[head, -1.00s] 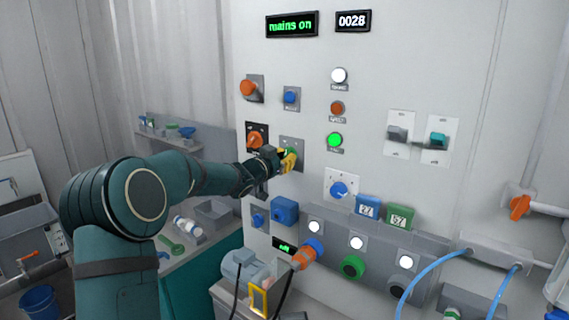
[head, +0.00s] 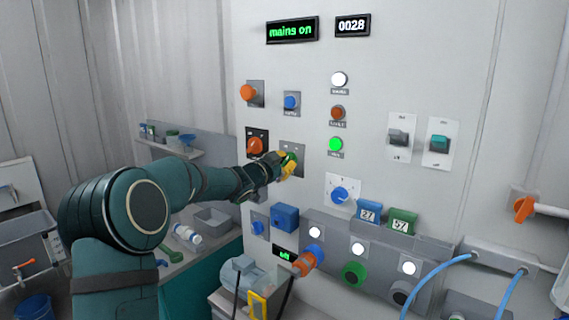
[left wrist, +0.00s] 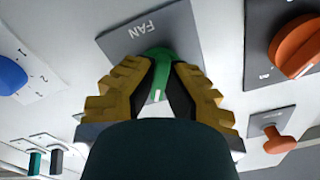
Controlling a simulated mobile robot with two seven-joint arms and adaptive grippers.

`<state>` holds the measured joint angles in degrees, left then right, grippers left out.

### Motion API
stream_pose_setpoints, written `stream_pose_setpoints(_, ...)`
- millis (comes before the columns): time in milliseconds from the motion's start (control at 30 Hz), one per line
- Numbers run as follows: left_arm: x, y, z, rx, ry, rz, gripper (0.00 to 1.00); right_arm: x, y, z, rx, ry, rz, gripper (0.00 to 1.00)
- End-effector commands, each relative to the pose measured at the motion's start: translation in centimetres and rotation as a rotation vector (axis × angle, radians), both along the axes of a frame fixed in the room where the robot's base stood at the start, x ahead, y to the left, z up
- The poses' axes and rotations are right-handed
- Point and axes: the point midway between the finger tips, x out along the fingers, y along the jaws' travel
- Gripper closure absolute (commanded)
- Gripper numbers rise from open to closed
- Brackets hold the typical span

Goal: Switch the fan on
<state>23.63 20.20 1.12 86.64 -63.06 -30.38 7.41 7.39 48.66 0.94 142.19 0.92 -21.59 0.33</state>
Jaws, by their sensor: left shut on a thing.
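The fan switch is a green rotary knob (left wrist: 159,66) on a grey plate marked FAN (left wrist: 145,30) in the left wrist view. In the head view its plate (head: 299,150) sits on the white panel, and the green knob (head: 291,156) is mostly hidden by my fingers. My left gripper (head: 288,163) has its yellow fingers at the knob. In the left wrist view the fingers (left wrist: 161,88) are closed on the knob's two sides. A white mark shows on the knob between the fingertips. My right gripper is not in view.
An orange knob (head: 255,145) is close left of the fan plate. A blue dial (head: 341,194) is below right. A display (head: 292,29) reads "mains on". A green lamp (head: 336,144) is lit. A blue hose (head: 430,270) hangs at lower right.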

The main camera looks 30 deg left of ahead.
Motion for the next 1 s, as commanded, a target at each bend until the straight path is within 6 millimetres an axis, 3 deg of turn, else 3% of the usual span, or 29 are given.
stream_pose_setpoints(100,0.1,0.0,-0.1,0.002,0.001,0.000,1.00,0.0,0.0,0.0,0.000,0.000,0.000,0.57)
stream_pose_setpoints(133,0.1,0.0,-0.1,0.002,0.001,0.000,0.81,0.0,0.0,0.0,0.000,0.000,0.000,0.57)
stream_pose_setpoints(300,0.1,-0.1,-0.1,0.001,0.001,0.000,0.23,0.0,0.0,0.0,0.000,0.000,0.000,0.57)
stream_pose_setpoints(700,-0.5,0.1,0.0,0.001,-0.001,0.001,0.23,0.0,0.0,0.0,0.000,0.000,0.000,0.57)
stream_pose_setpoints(867,-2.7,0.3,0.1,0.001,0.000,0.002,0.23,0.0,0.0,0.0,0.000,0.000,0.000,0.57)
stream_pose_setpoints(1000,-5.6,0.5,0.1,0.000,-0.001,0.002,0.23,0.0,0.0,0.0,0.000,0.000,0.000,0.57)
